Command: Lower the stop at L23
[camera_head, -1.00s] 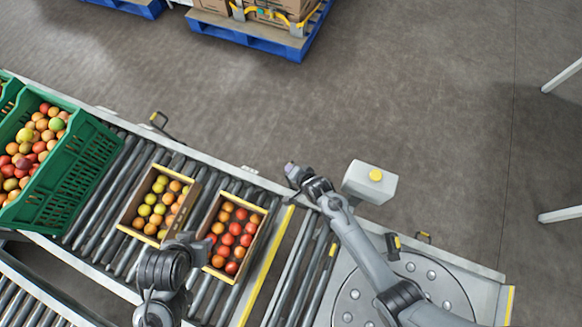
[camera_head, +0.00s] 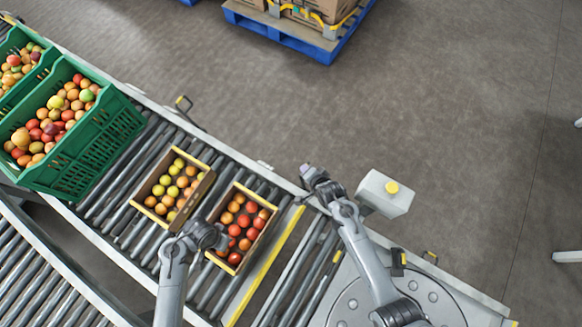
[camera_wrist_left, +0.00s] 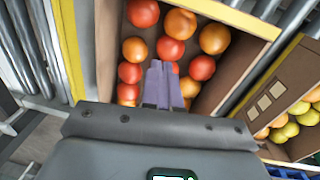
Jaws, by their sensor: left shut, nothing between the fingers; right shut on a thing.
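A yellow-edged bar (camera_head: 264,267) crosses the roller conveyor just right of the carton of red tomatoes (camera_head: 264,232); it may be the stop, but no L23 label is readable. My right gripper (camera_head: 306,171) is at the conveyor's far rail, beyond the bar's far end. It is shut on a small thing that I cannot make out. My left gripper (camera_head: 220,238) is over the near left side of the red tomato carton. In the left wrist view its fingers (camera_wrist_left: 163,82) are shut and empty above the tomatoes.
A second carton (camera_head: 147,211) with yellow and orange tomatoes stands left of the first. Green crates (camera_head: 90,160) of tomatoes stand further left. A grey box with a yellow button (camera_head: 391,188) is beyond the far rail. A ball-topped turntable (camera_head: 350,305) is at lower right.

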